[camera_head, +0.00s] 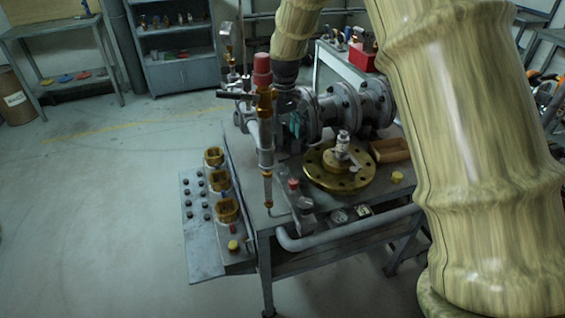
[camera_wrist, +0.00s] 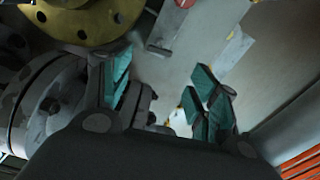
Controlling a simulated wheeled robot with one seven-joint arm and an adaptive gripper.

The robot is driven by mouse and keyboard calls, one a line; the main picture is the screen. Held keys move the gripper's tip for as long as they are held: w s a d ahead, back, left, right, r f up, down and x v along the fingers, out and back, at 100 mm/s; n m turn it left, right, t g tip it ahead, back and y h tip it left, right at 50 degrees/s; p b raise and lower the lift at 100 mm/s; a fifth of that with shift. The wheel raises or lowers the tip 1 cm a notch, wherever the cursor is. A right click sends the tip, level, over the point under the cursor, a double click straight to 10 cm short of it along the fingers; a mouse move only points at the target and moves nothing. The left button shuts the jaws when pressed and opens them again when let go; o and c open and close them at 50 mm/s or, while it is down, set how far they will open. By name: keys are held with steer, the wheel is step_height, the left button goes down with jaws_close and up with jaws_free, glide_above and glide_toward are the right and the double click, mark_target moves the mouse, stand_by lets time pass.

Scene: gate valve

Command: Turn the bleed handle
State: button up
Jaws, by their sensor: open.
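A dark lever (camera_head: 236,95) sticks out to the left from the upright brass and grey pipe assembly (camera_head: 265,125) with a red cap; I take it for the bleed handle, but cannot be sure. My gripper (camera_head: 294,124) is just right of this assembly, pointing down beside the grey flanged valve (camera_head: 345,107). Its teal finger pads stand apart, with a gap between them in the wrist view (camera_wrist: 160,78). The flanged valve body (camera_wrist: 50,105) is close on the left there.
A brass flange (camera_head: 322,178) with a small white-topped part lies on the workbench. A grey pipe (camera_head: 345,228) runs along the front. Floor at left is clear.

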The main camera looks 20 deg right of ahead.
mark_target(284, 158)
steer(key=shift+f+p, duration=1)
steer(key=shift+f, duration=4.4)
steer(key=shift+c, duration=0.4)
steer(key=c, duration=1)
